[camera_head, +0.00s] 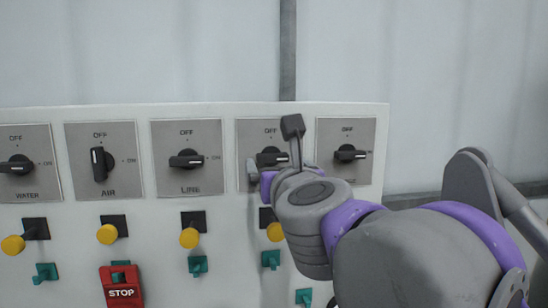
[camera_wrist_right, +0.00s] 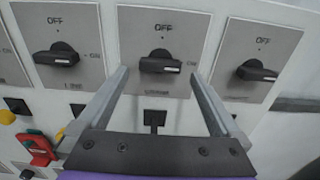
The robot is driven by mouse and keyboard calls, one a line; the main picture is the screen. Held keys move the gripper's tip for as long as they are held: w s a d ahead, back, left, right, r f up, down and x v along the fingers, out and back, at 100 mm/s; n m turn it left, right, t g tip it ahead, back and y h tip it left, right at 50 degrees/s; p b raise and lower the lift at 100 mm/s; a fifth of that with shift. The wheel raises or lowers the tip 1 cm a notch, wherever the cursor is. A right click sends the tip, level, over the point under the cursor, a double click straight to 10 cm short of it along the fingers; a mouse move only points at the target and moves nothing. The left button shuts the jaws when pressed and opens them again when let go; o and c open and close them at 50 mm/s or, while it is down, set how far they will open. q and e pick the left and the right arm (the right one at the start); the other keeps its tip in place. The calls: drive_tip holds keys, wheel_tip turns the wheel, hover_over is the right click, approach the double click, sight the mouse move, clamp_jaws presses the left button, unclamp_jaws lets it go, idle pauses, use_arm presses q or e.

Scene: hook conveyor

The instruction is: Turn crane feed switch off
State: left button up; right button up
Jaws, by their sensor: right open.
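A white panel holds a row of grey plates with black rotary knobs. The fourth knob from the left (camera_head: 270,158) sits behind my right gripper (camera_head: 272,148) in the head view; its plate's lower label is hidden there. In the right wrist view this knob (camera_wrist_right: 160,62) lies horizontal, its white-marked end pointing right, with OFF printed above. The open fingers of my right gripper (camera_wrist_right: 160,76) reach toward the panel on either side of the knob. Whether they touch it I cannot tell. The label under it is too blurred to read. My left gripper is out of view.
Neighbouring knobs are LINE (camera_head: 187,159), AIR (camera_head: 99,164), WATER (camera_head: 17,165) and a far-right one (camera_head: 349,153). Only AIR stands upright. Below are yellow buttons (camera_head: 190,238) and a red STOP tag (camera_head: 121,288). A wall with a vertical grey strip (camera_head: 288,50) stands behind.

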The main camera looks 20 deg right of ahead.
sight(274, 159)
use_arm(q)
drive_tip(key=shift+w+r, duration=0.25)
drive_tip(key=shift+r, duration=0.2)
use_arm(e)
drive_tip(key=shift+x, duration=2.05)
drive_tip(key=c, duration=1.2)
drive_tip(key=shift+c, duration=0.2)
